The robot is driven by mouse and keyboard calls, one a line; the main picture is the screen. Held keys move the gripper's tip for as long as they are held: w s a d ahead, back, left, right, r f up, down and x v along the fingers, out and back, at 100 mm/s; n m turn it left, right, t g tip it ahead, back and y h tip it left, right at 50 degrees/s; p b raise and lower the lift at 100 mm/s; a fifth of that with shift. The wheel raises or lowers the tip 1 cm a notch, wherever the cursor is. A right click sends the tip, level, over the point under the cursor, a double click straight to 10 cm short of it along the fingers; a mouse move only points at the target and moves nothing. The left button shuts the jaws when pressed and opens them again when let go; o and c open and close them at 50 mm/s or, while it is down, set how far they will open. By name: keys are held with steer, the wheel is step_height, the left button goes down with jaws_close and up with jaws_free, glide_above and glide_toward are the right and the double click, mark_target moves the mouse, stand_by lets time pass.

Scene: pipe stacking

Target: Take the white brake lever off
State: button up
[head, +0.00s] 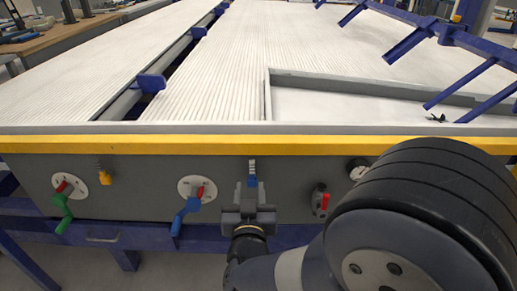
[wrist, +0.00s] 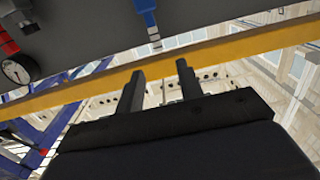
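No clearly white lever shows. A small upright lever, blue with a pale grey end, is on the dark front panel in the head view (head: 252,167) and at the top of the wrist view (wrist: 146,14). My gripper (head: 250,191) is in front of the panel, just below the lever's pale end in the head picture. In the wrist view its two fingers (wrist: 160,68) stand apart with nothing between them, and the lever appears beyond their tips. No contact is visible. Part of the lever's lower end is hidden behind my gripper in the head view.
The panel carries a green lever (head: 64,212), a blue lever (head: 185,213), a yellow knob (head: 104,177), a red-handled valve (head: 322,202) and a gauge (head: 357,168). A yellow rail (head: 190,145) runs above it. My arm covers the lower right.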

mark_target(252, 163)
steer(key=w, duration=0.3)
steer(key=w+b, duration=0.1)
steer(key=w, duration=0.3)
steer(key=w+b, duration=0.1)
steer(key=w, duration=0.3)
steer(key=shift+d+r, duration=0.1)
steer(key=shift+d, duration=0.2)
jaws_close()
